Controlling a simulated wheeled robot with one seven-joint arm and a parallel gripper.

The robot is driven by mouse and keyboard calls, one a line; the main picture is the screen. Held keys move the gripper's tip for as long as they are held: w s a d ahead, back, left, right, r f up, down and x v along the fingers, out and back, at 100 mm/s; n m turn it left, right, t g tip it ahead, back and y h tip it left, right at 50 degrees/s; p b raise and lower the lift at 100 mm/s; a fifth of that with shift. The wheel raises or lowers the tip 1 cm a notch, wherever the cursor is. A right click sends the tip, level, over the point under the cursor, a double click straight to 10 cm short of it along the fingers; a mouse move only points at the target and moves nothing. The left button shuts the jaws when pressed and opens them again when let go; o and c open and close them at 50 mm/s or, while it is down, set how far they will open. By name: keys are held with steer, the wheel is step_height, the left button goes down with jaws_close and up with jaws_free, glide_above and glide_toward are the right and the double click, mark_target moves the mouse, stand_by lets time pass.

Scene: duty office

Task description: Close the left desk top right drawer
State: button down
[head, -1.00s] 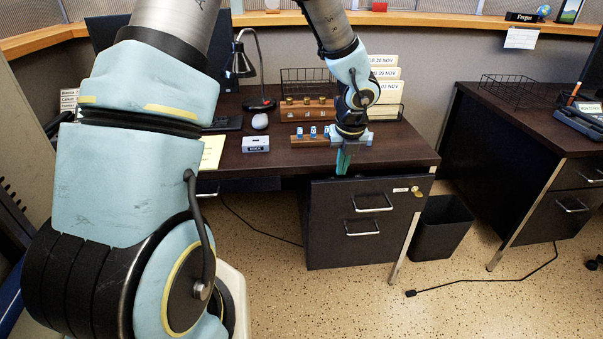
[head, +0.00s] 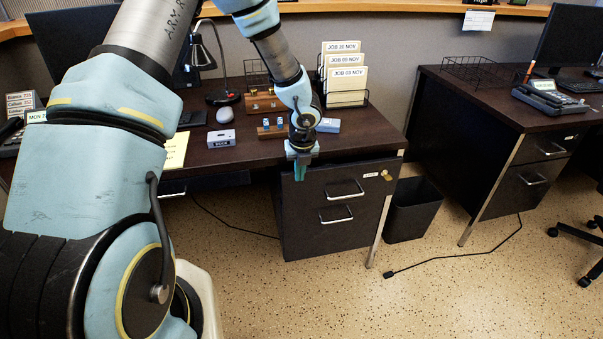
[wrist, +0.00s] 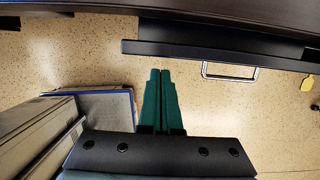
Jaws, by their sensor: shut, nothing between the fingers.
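The left desk (head: 365,137) is dark brown, with a black drawer unit under its right side. Its top right drawer (head: 320,182) has a silver handle (head: 346,190) and a small label. In the wrist view the drawer front (wrist: 190,49) shows as a dark strip standing out a little from the desk edge, with its handle (wrist: 230,73) to the right. My gripper (head: 299,174) points down in front of the drawer's left part. In the wrist view its green fingers (wrist: 160,75) are together and empty, left of the handle. Whether they touch the front is unclear.
Another handled drawer front (head: 336,216) is below. A black bin (head: 413,212) stands right of the drawer unit. A second desk (head: 500,105) is further right. A wooden block with blue-topped items (head: 272,130) lies on the desk. Speckled floor is open in front.

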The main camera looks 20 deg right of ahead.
steer(key=shift+w, duration=0.4)
steer(key=shift+w+d+r+p, duration=0.15)
steer(key=shift+w+r+p, duration=0.05)
steer(key=shift+w+p, duration=0.95)
steer(key=shift+w+f, duration=0.2)
